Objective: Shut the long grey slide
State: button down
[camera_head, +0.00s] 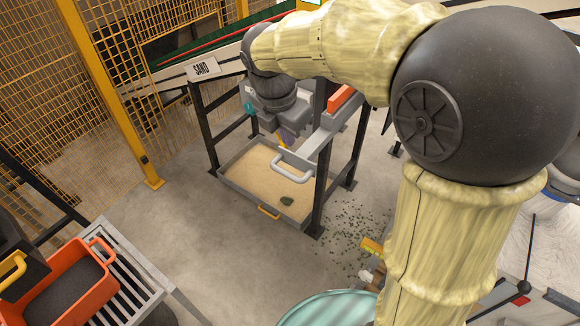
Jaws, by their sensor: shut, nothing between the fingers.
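The long grey slide (317,141) is a flat grey bar at the right side of the black stand under the conveyor. A pale grey loop handle (292,168) stands out at its near end, over the sand tray. The slide appears drawn out toward me. My gripper (284,141) hangs from the arm's wrist above the tray, a little behind and left of the handle. It is shut and empty. The fingertips are small and partly hidden by the wrist, so I cannot tell whether they touch the slide.
A grey tray (228,181) of sand with a dark green lump stands below. Black stand posts (321,190) flank it. An orange bin (62,290) sits on a slatted table at lower left. Yellow mesh fencing (120,70) is at left. Dark crumbs litter the floor at right; open floor lies left.

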aim_at(290, 158)
jog(key=shift+n, duration=0.7)
jog(key=x, duration=0.9)
jog(key=shift+w+a+f, duration=0.15)
jog(key=shift+a+f, duration=0.05)
jog(key=shift+f, duration=0.15)
